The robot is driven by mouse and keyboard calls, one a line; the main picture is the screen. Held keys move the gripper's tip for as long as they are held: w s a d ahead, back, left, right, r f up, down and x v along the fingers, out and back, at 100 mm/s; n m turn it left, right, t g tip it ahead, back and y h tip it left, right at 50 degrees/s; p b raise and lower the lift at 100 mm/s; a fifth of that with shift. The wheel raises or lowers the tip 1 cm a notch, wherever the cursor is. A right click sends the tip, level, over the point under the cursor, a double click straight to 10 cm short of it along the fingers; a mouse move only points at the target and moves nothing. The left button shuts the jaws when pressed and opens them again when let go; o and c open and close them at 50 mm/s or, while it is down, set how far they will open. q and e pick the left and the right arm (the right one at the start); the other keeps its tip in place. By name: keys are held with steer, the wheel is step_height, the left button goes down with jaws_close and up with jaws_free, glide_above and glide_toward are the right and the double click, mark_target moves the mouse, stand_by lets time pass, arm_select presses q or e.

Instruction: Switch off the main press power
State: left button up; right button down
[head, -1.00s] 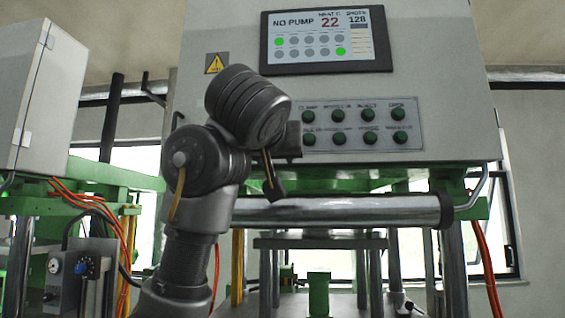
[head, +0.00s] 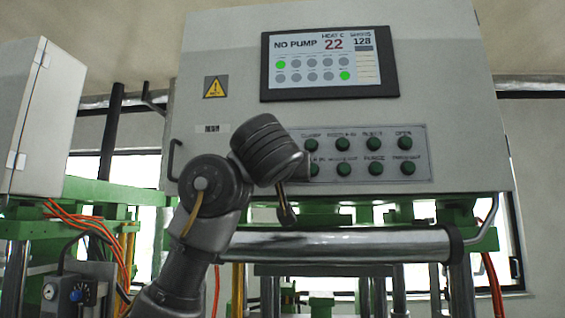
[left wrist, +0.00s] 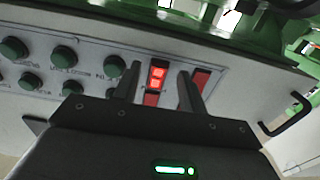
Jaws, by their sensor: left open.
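In the left wrist view, a bright red switch (left wrist: 157,77) shows between the two fingers of my left gripper (left wrist: 159,72). The fingers are apart and empty, in front of the control panel; I cannot tell if they touch it. A second, darker red switch (left wrist: 201,78) sits to the right, partly behind the right finger. A smaller red patch (left wrist: 151,99) shows below the bright one. In the head view my left wrist covers the left part of the button panel (head: 420,133), and the red switches and fingertips are hidden there. My right gripper is not in view.
The press cabinet (head: 225,55) carries a screen (head: 328,55) reading "NO PUMP" and "22". Several green buttons (head: 375,143) sit close beside the switches. A thick metal bar (head: 345,243) runs below the cabinet. A grey box (head: 45,120) stands at the left.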

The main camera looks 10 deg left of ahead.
arm_select(q)
steer(key=shift+w, duration=0.65)
